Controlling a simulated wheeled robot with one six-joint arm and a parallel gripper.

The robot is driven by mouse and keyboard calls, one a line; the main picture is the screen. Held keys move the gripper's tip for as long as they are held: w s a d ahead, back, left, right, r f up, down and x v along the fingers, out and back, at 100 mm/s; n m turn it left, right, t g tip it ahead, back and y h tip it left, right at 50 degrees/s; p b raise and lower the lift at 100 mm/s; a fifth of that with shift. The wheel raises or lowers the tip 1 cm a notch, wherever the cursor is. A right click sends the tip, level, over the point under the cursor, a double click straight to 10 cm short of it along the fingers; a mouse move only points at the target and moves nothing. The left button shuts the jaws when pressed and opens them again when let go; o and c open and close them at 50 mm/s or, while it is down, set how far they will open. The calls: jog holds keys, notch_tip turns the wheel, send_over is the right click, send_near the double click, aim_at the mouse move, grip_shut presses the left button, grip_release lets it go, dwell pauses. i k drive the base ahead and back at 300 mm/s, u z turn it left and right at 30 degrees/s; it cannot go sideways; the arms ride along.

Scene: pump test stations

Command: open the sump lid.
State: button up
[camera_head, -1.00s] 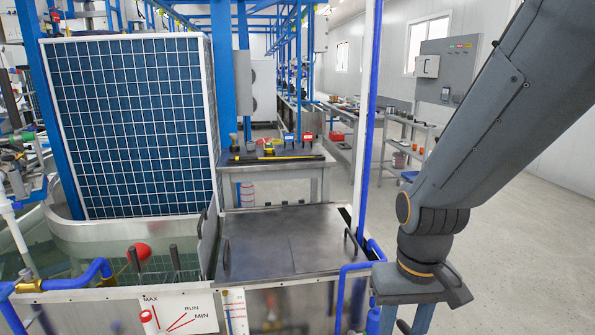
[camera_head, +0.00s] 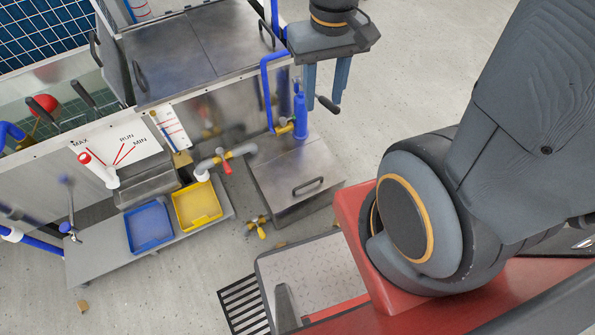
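A low steel box with a flat closed lid (camera_head: 292,168) stands on the floor in the middle of the head view; I take it as the sump lid. A dark bar handle (camera_head: 308,186) sits near its front edge. My gripper (camera_head: 326,88) hangs above and to the right of this lid in the picture, fingers pointing down. Its two blue-grey fingers are apart, and it is clear of the lid handle. A short dark rod (camera_head: 328,104) shows between the fingertips; I cannot tell whether it lies behind them.
A taller steel tank with a closed top (camera_head: 170,55) stands at upper left. A blue pipe (camera_head: 267,85) and blue bottle-like fitting (camera_head: 300,112) rise beside the low box. A yellow tray (camera_head: 197,205) and blue tray (camera_head: 149,227) lie left.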

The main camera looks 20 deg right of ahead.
aim_at(288, 180)
jog(key=z, duration=0.5)
jog(key=k, duration=1.2)
jog(key=u, duration=0.3)
jog(key=i, duration=0.7)
jog(key=u, duration=0.45)
